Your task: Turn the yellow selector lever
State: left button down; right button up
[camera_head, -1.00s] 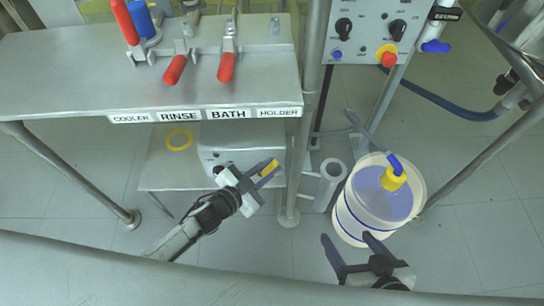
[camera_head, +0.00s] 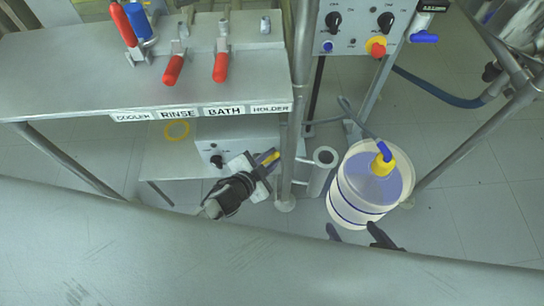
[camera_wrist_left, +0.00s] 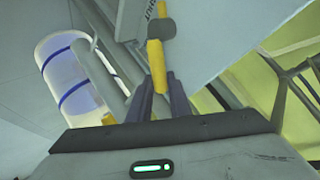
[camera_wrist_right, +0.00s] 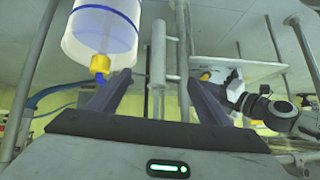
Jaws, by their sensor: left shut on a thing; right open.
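The yellow selector lever (camera_head: 271,157) shows as a short yellow bar beside the grey control box under the bench. In the left wrist view the lever (camera_wrist_left: 156,66) runs down from a round grey hub (camera_wrist_left: 161,28) on a pale panel. My left gripper (camera_head: 267,163) is shut on the lever; in the left wrist view its dark fingers (camera_wrist_left: 161,94) stand on both sides of the lever's lower end. My right gripper (camera_head: 356,236) is open and empty in front of the bucket, its body hidden behind the foreground grey surface.
A metal post (camera_head: 293,150) and grey cylinder (camera_head: 320,172) stand right of the left gripper. Above are the bench (camera_head: 80,75) with red-handled clamps and a knob panel (camera_head: 357,45).

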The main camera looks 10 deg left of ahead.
pick_arm(q)
jog(key=c, duration=1.9)
grip_release()
jog(key=p+v, duration=0.3)
jog(key=v, duration=0.7)
jog(key=shift+s+r+p, duration=0.1)
jog(key=shift+s+p, duration=0.05)
jog(key=shift+p, duration=0.2)
pick_arm(e)
notch_tip(320, 180, up, 3)
jog(key=shift+d+f, duration=0.1)
jog(key=shift+f, duration=0.1)
